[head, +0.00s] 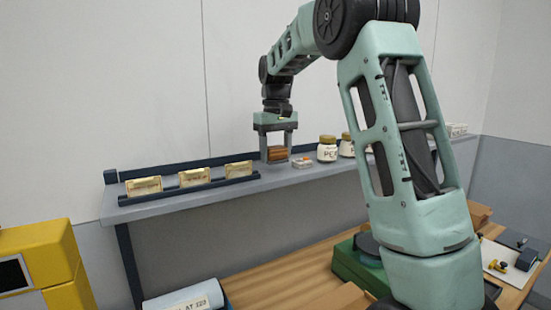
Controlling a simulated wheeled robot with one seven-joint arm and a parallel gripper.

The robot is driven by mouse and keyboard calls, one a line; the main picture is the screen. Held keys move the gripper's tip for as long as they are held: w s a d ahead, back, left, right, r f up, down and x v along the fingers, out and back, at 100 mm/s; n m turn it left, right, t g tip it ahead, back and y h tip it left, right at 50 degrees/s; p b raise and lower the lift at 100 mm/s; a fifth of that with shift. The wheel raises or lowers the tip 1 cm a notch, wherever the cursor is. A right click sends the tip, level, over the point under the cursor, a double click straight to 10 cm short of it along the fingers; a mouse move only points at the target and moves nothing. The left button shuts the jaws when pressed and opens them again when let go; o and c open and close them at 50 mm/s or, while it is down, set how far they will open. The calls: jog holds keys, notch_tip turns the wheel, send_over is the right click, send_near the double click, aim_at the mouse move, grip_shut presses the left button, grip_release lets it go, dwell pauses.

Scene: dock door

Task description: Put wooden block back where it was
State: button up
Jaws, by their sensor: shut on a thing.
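The wooden block (278,154) is a small brown block in my gripper (278,158). My gripper points straight down with its two fingers on either side of the block. It is over the grey shelf (205,203), towards the middle of its length. I cannot tell whether the block touches the shelf or hangs just above it. My arm hides part of the shelf on the right.
Several cream cards (195,177) stand in a dark rack left of my gripper. A small white box with orange (302,162) lies close on the right, then jars (327,150). A wooden table (290,275) is below; a yellow machine (40,262) stands lower left.

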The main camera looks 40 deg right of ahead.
aim_at(276, 161)
jog(key=shift+f, duration=1.3)
jog(key=shift+f, duration=0.2)
jog(key=o, duration=1)
jog(key=shift+c, duration=0.2)
jog(key=shift+r, duration=0.1)
notch_tip(276, 161, up, 12)
jog(key=shift+r+b, duration=0.15)
jog(key=shift+b, duration=0.45)
